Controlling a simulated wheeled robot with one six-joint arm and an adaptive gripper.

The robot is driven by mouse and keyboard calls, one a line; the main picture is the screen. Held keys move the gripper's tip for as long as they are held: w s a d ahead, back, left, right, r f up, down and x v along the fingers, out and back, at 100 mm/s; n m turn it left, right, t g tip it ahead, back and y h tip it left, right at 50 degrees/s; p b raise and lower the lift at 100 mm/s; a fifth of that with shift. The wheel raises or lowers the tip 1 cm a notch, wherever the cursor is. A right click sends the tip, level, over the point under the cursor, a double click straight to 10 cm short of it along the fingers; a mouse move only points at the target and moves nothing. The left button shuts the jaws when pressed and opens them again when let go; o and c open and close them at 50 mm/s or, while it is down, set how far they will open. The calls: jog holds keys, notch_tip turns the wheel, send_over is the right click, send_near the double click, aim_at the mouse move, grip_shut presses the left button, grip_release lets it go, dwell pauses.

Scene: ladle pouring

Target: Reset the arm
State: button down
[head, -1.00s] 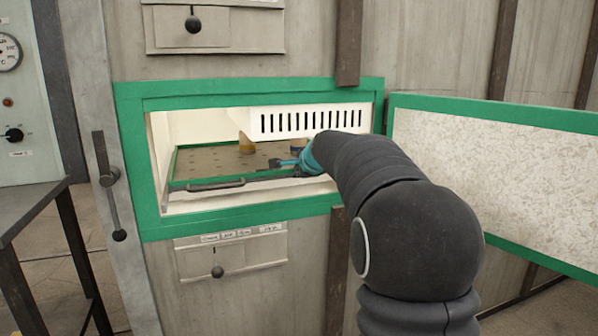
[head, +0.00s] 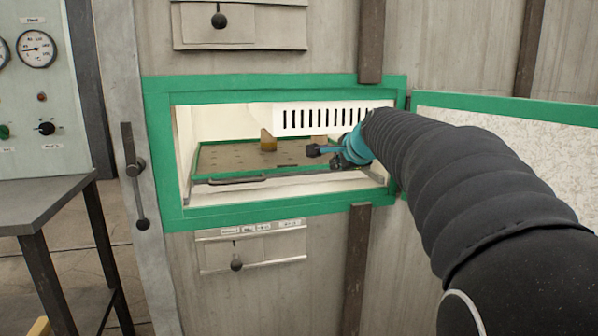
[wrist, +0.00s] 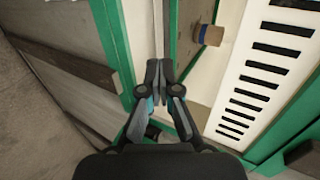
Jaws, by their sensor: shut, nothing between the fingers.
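My gripper (head: 314,151) is at the right part of the green-framed opening (head: 157,150), in front of the tray inside. In the wrist view its two dark fingers (wrist: 159,76) are together with nothing between them. My black-sleeved arm reaches in from the right of the head view. The perforated, green-rimmed tray (head: 218,160) lies in the opening, with a dark handle (head: 238,181) at its front. A small yellowish-brown object (head: 268,141) stands on the tray; it also shows in the wrist view (wrist: 209,35). The gripper appears apart from both.
A white slotted panel (head: 310,119) hangs across the upper right of the opening. The green-edged door (head: 560,135) stands open at the right. A dark metal table (head: 45,199) and a control panel (head: 40,110) are at the left. Floor shows between table and wall.

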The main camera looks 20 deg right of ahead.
jog(key=s+a+f+n+g, duration=0.2)
jog(key=s+f+n+g, duration=0.2)
jog(key=s+f+n, duration=0.6)
jog(key=s+a+f+n, duration=0.2)
jog(key=s+a+f, duration=0.1)
jog(key=s, duration=0.5)
jog(key=s+a+f+n+g, duration=0.1)
jog(key=s+a+f+n, duration=0.2)
jog(key=s, duration=0.5)
jog(key=s+a+f+n+g, duration=0.1)
jog(key=s+a+f+n, duration=0.2)
jog(key=s+a+f, duration=0.2)
jog(key=shift+s+f, duration=0.85)
jog(key=shift+s, duration=1.05)
